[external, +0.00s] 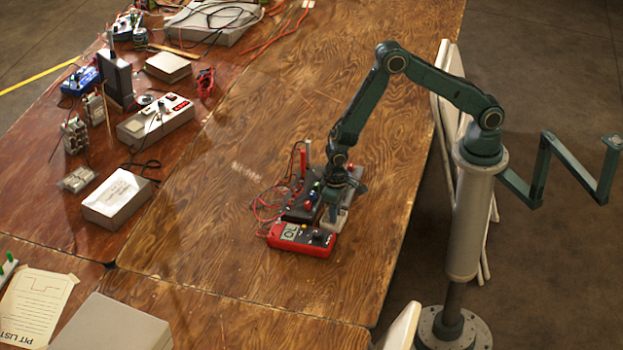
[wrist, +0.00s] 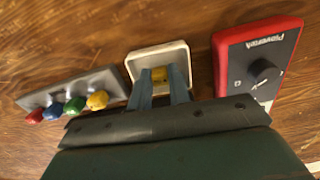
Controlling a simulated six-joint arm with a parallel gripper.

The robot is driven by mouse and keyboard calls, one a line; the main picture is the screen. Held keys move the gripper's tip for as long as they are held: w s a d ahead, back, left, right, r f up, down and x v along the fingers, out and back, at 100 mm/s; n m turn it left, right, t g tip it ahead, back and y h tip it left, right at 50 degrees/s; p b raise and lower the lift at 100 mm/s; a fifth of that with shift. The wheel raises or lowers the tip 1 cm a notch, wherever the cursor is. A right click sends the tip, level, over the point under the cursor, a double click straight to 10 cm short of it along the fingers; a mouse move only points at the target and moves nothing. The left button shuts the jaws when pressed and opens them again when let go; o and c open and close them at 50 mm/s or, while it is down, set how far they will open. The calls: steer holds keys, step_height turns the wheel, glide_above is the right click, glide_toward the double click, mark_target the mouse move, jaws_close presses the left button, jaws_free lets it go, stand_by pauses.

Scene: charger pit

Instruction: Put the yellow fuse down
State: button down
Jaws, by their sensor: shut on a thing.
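My gripper (wrist: 160,80) points down with its two fingers shut on the yellow fuse (wrist: 159,73). Only a small part of the fuse shows between the fingertips. Behind it in the wrist view is a pale square tray (wrist: 178,53). The fuse appears at or over this tray; I cannot tell whether it touches it. In the external view my gripper (external: 333,200) is low among the items on the table, and the fuse is hidden there.
A grey strip (wrist: 85,80) with red, blue, green and yellow knobs lies left of the tray. A red multimeter (wrist: 232,72) lies close on the right, also seen externally (external: 302,240). Red leads (external: 268,205) lie beside it.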

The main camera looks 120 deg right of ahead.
steer(key=c, duration=1.3)
jaws_free()
steer(key=shift+r, duration=0.2)
step_height(320, 180, up, 13)
